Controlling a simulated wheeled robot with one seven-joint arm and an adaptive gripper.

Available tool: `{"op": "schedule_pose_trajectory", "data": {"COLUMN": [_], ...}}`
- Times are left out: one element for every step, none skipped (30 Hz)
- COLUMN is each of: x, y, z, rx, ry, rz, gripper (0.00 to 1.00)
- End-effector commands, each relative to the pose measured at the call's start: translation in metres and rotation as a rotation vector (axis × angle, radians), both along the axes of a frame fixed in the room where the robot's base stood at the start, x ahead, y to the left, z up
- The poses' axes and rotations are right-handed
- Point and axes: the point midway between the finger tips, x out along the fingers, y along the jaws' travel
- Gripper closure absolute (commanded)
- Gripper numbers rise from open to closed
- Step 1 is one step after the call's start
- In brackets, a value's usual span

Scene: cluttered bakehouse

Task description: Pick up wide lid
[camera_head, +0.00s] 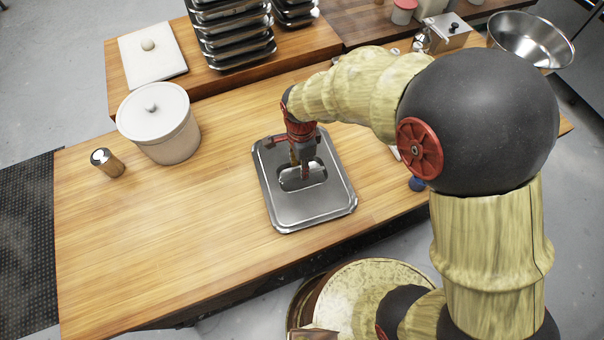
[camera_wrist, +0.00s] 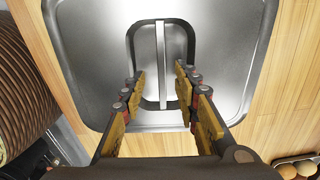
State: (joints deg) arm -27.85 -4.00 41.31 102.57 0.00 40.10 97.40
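The wide lid (camera_head: 318,205) is a flat silver metal rectangle with rounded corners and a recessed middle crossed by a bar handle. It lies on the wooden table in the head view. In the wrist view, the lid (camera_wrist: 225,60) fills most of the upper picture, and its handle bar (camera_wrist: 161,50) runs up and down at the middle. My gripper (camera_head: 301,172) points down over the lid's recess. In the wrist view, the gripper (camera_wrist: 160,85) is open, with one finger each side of the bar's line. I cannot tell its exact height above the lid.
A white lidded crock (camera_head: 165,135) and a shaker (camera_head: 107,162) stand to the left on the table (camera_head: 130,245). A metal bowl (camera_head: 522,38) is at back right. The table's front left is clear.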

Motion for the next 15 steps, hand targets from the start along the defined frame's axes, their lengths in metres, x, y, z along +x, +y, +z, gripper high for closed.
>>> {"op": "schedule_pose_trajectory", "data": {"x": [0.000, 0.001, 0.002, 0.003, 0.003, 0.003, 0.003, 0.003, 0.003, 0.004, 0.004, 0.004, 0.004, 0.004, 0.004], "y": [-0.001, -0.001, -0.002, -0.002, -0.002, -0.002, -0.002, -0.002, -0.002, -0.002, -0.002, -0.002, -0.002, -0.002, -0.002], "z": [-0.009, -0.013, -0.020, -0.024, -0.029, -0.034, -0.038, -0.040, -0.042, -0.043, -0.043, -0.043, -0.043, -0.042, -0.042], "rx": [-0.001, -0.001, -0.001, -0.001, -0.001, -0.001, -0.001, -0.001, 0.000, 0.000, 0.000, 0.000, 0.000, 0.000, 0.000], "ry": [0.003, 0.003, 0.003, 0.003, 0.004, 0.003, 0.002, 0.002, 0.001, 0.001, 0.000, 0.000, 0.000, 0.000, 0.000], "rz": [0.000, 0.000, 0.000, 0.000, 0.000, 0.001, 0.001, 0.001, 0.001, 0.001, 0.001, 0.001, 0.001, 0.001, 0.001], "gripper": [0.69, 0.69, 0.69, 0.69, 0.69, 0.69, 0.69, 0.69, 0.69, 0.69, 0.69, 0.69, 0.69, 0.69, 0.69]}}
